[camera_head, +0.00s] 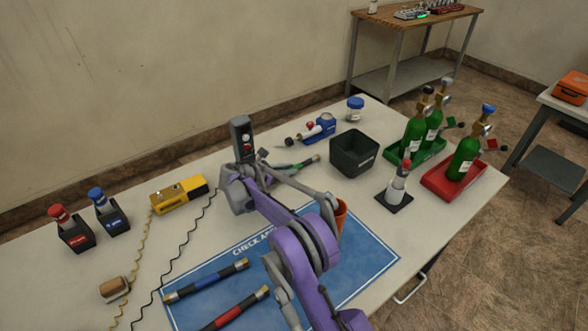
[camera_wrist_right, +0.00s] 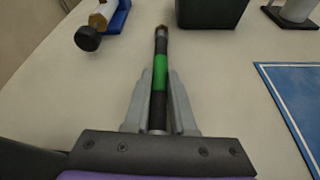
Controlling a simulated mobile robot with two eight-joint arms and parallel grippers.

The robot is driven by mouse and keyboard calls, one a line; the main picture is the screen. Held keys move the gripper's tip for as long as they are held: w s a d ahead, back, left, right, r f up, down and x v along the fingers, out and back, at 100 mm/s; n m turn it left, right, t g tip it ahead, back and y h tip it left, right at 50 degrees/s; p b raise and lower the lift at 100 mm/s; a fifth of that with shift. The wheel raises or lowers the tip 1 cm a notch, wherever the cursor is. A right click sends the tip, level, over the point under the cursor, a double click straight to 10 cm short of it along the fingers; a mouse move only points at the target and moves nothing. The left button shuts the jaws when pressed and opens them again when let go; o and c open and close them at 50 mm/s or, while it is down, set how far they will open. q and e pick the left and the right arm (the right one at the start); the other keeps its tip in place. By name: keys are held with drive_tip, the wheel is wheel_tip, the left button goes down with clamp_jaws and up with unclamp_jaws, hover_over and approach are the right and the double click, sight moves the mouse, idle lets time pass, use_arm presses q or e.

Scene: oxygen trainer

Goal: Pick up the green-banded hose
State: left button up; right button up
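The green-banded hose (camera_head: 300,163) is a dark tube with a green band and a brassy end. It lies on the white table behind the blue mat, partly hidden by my right gripper (camera_head: 268,172) in the head view. In the right wrist view the hose (camera_wrist_right: 160,72) runs lengthwise between the fingers of my right gripper (camera_wrist_right: 161,88). The fingers are close on both sides of it and look shut on it. The hose's near end is hidden by the gripper. The hose seems to be at table height. My left gripper is not in view.
A blue-banded hose (camera_head: 206,281) and a red-banded hose (camera_head: 236,309) lie on the blue mat (camera_head: 362,262). A black bin (camera_head: 354,153) stands right of the green-banded hose. Green cylinders stand in green and red (camera_head: 440,184) trays. A dark upright device (camera_head: 241,135) stands behind my gripper.

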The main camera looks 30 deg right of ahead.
clamp_jaws()
wheel_tip(320, 180, up, 10)
idle(0.6)
drive_tip(key=shift+p, duration=0.35)
